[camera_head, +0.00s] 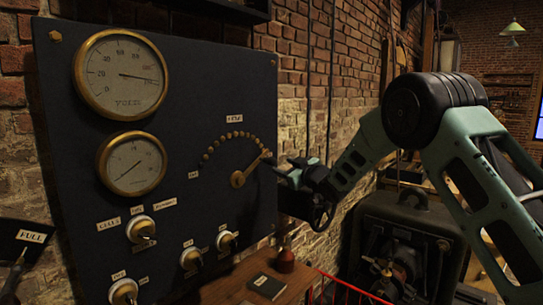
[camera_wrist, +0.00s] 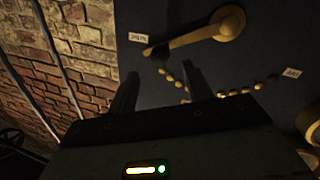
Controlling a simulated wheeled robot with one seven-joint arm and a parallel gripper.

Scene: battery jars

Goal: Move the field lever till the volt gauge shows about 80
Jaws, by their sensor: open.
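The volt gauge (camera_head: 121,75) is a round brass-rimmed dial at the upper left of the dark panel. Its needle points right and slightly down, past the 80 mark, though the exact figure is too small to read. The brass field lever (camera_head: 250,169) points up and right, its tip near the right end of an arc of brass studs. My gripper (camera_head: 284,168) is just right of the lever tip, its fingers partly unclear there. In the wrist view my gripper (camera_wrist: 161,72) is open and empty. The lever (camera_wrist: 190,39) lies just beyond the fingertips, its dark-ended tip between their lines; contact cannot be told.
A second gauge (camera_head: 132,163) sits below, with several knobs (camera_head: 141,229) along the panel's lower part. A brick wall (camera_head: 330,90) and dark machine (camera_head: 405,235) are at the right.

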